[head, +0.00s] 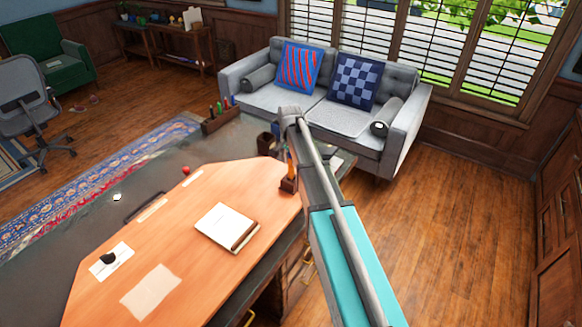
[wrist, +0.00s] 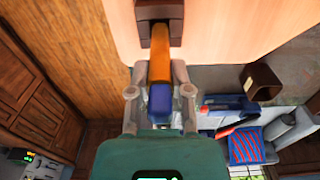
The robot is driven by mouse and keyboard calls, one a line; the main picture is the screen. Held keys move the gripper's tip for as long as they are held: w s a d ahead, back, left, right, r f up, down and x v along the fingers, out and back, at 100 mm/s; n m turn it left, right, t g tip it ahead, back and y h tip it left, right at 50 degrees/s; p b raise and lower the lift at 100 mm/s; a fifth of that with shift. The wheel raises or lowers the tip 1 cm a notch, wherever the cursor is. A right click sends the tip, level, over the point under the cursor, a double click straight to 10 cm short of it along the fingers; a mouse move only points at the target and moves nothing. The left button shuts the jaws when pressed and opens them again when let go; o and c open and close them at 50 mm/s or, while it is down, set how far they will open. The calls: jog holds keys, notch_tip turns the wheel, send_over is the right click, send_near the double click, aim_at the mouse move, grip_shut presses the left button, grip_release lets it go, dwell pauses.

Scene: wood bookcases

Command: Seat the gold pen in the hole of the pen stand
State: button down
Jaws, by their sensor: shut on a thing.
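The gold pen (wrist: 160,58) is golden-orange with a blue upper part in the wrist view. My gripper (wrist: 158,80) is shut on it, one finger on each side. The pen stand (wrist: 146,10) is a small dark brown block at the top of the wrist view, right at the pen's far end. I cannot tell whether the tip is inside the hole or just above it. In the head view the pen (head: 291,167) looks upright over the stand (head: 288,186) at the desk's right edge. My gripper there is mostly hidden by my arm.
The desk (head: 110,208) has an orange-brown top with a notebook (head: 225,225), papers (head: 151,291) and a red ball (head: 186,170). A dark cup (head: 265,144) stands close behind the stand. A pen rack (head: 221,120) stands farther left. A grey sofa (head: 340,118) is beyond.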

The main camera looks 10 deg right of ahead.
jog(key=shift+f+b, duration=0.5)
jog(key=shift+f, duration=0.25)
jog(key=shift+f, duration=0.2)
jog(key=c, duration=0.5)
grip_release()
jog(key=shift+r, duration=0.1)
jog(key=shift+c, duration=0.2)
notch_tip(320, 180, up, 12)
jog(key=p, duration=1.2)
jog(key=shift+s+a+r, duration=0.1)
jog(key=shift+a+r, duration=0.05)
